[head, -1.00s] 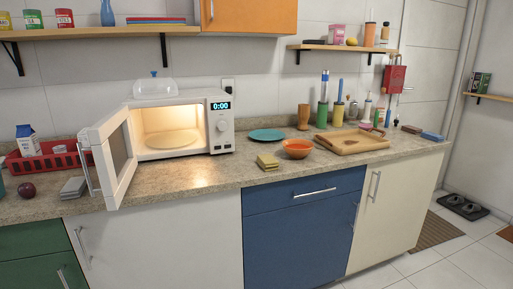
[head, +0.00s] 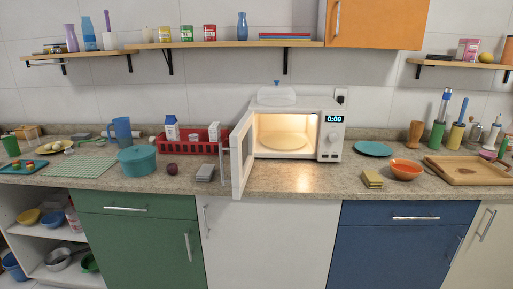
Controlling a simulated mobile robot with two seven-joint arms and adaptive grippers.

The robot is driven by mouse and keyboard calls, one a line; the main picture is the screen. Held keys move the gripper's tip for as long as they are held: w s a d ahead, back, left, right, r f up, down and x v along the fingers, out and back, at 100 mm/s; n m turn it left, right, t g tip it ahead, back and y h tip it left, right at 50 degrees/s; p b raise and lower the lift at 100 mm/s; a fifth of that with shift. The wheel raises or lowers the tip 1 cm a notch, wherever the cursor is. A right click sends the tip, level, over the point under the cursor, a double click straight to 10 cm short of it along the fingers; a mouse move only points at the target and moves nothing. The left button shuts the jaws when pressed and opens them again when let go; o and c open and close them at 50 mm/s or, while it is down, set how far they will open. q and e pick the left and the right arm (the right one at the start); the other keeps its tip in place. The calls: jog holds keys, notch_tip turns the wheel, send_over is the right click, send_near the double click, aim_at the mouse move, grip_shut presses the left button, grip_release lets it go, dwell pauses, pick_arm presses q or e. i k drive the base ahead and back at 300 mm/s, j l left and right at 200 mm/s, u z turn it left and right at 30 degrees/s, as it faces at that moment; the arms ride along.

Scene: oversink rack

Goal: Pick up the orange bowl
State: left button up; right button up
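The orange bowl (head: 405,170) sits upright on the stone-look counter at the right. It stands between a stack of yellow sponges (head: 372,179) on its left and a wooden cutting board (head: 465,172) on its right. Something reddish-orange shows inside the bowl, too small to make out. Neither of my grippers is in view.
A white microwave (head: 336,135) stands open and lit, its door (head: 242,155) swung out over the counter. A teal plate (head: 373,149) lies behind the bowl. A red basket (head: 205,141) and teal pot (head: 137,160) stand left. The counter before the microwave is clear.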

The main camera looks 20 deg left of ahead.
aim_at(403, 169)
jog(key=k+j+u, duration=0.1)
jog(key=j, duration=1.7)
jog(key=i+l, duration=0.15)
jog(key=l, duration=0.25)
jog(key=i+l, duration=0.15)
jog(key=l, duration=0.25)
jog(key=i+l, duration=0.1)
jog(key=l, duration=0.3)
jog(key=i+l, duration=0.15)
jog(key=l, duration=0.25)
jog(key=i+l, duration=0.15)
jog(key=l, duration=0.25)
jog(key=i+l, duration=0.15)
jog(key=l, duration=0.2)
jog(key=i+l, duration=0.1)
jog(key=l, duration=0.3)
jog(key=i+l, duration=0.15)
jog(key=l, duration=0.25)
jog(key=u, duration=0.05)
